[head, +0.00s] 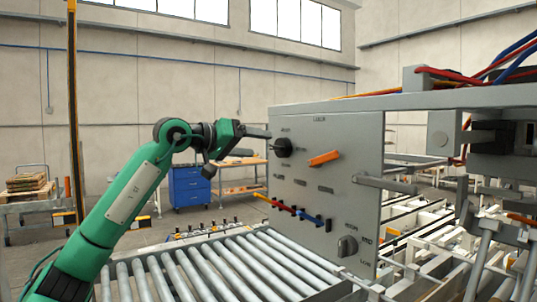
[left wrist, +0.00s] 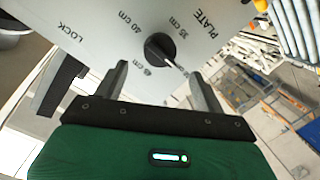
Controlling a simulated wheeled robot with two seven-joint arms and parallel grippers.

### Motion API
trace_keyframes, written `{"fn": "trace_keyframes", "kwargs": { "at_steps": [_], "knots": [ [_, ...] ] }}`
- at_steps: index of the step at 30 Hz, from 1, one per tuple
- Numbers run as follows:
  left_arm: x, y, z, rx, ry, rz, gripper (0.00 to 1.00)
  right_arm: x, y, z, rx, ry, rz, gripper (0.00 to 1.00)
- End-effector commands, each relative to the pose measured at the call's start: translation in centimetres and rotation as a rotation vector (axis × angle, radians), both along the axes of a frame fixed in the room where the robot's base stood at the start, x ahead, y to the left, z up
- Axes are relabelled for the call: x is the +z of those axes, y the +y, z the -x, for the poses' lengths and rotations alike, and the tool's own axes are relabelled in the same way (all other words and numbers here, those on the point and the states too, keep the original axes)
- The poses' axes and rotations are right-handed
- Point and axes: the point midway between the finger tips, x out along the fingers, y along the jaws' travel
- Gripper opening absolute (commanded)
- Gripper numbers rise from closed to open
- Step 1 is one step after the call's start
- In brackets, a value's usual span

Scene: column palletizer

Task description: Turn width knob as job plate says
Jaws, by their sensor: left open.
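The black knob (head: 282,147) with centimetre marks is on the upper left of the grey control panel (head: 345,205). In the left wrist view, the knob (left wrist: 160,48) has a white pointer line aimed toward the lower right. Marks around it include one reading 35 cm; the word PLATE is printed to its right and LOCK to its left. My left gripper (head: 267,134) is open at the panel's left edge, close to the knob. In the left wrist view its fingers (left wrist: 157,72) are apart below the knob, without gripping it. I cannot read a job plate.
A roller conveyor (head: 215,270) runs below. A blue cabinet (head: 189,187) stands behind my left arm. Machine frame and wires fill the right side.

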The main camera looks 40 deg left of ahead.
Motion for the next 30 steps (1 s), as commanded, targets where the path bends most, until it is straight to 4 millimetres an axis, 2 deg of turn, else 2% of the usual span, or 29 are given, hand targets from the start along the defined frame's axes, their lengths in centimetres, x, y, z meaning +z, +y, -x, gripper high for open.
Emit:
{"fn": "trace_keyframes", "kwargs": {
  "at_steps": [1, 6, 12, 30],
  "knots": [
    [-0.2, 0.6, 1.2, 0.004, -0.003, -0.001, 0.7, -0.9, 0.0, 0.0, 0.0, 0.0, 0.0, 0.36],
    [0.4, 1.8, 4.3, 0.002, -0.003, -0.001, 0.7, -1.9, 0.1, 0.0, 0.0, 0.0, -0.001, 0.36],
    [0.9, 2.6, 6.3, 0.001, -0.001, -0.001, 0.7, -2.4, 0.2, 0.0, -0.001, 0.0, -0.002, 0.36],
    [1.0, 2.7, 6.7, 0.0, 0.0, -0.001, 0.7, -2.4, 0.2, 0.0, 0.0, 0.0, -0.002, 0.36]
  ]
}}
